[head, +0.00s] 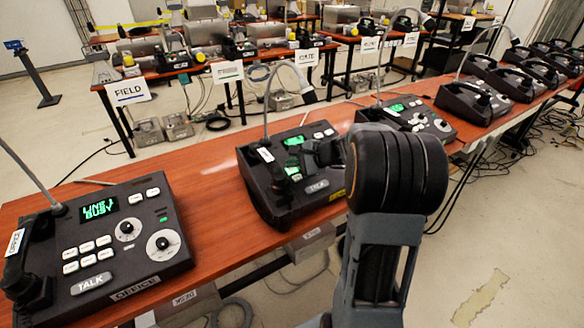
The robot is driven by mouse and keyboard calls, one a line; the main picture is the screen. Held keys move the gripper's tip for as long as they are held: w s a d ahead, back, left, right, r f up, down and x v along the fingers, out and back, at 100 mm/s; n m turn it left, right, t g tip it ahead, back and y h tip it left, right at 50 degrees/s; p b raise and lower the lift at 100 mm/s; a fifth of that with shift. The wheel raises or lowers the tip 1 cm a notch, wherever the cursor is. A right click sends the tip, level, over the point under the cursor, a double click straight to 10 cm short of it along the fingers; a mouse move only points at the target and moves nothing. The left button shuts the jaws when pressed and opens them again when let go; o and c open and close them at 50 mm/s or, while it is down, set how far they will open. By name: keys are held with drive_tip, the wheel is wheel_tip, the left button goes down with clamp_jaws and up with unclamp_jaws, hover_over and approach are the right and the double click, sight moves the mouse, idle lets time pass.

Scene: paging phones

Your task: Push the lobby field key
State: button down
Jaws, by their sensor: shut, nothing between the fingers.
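The second paging phone (275,178) from the left stands on the near wooden table, with a green-lit display (294,141), small white keys (323,133) and a TALK bar (317,187). Its name label is too small or hidden to read, so I cannot tell if it is the lobby phone. No key marked field is legible. My gripper (312,152) is shut and empty, over the right part of this phone's panel, and hides some of it. I cannot tell whether it touches a key. My wrist (395,170) stands to the right.
The phone marked OFFICE (100,240) sits at left, its display reading LINE 1 BUSY. A third phone (407,117) and several more stand along the table (215,215) to the right. Gooseneck microphones rise between them. A FIELD sign (128,91) hangs on a table behind.

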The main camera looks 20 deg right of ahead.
drive_tip(key=shift+r, duration=0.1)
drive_tip(key=shift+s+d+r+p, duration=0.1)
drive_tip(key=shift+s+r+p, duration=0.15)
drive_tip(key=shift+r+p, duration=0.55)
drive_tip(key=shift+s+a+r+p, duration=0.1)
drive_tip(key=shift+s+r+p, duration=0.3)
drive_tip(key=shift+r, duration=0.7)
drive_tip(key=shift+s+d+r+p, duration=0.1)
drive_tip(key=shift+s+r+p, duration=0.05)
drive_tip(key=shift+r+p, duration=0.7)
drive_tip(key=shift+r, duration=0.1)
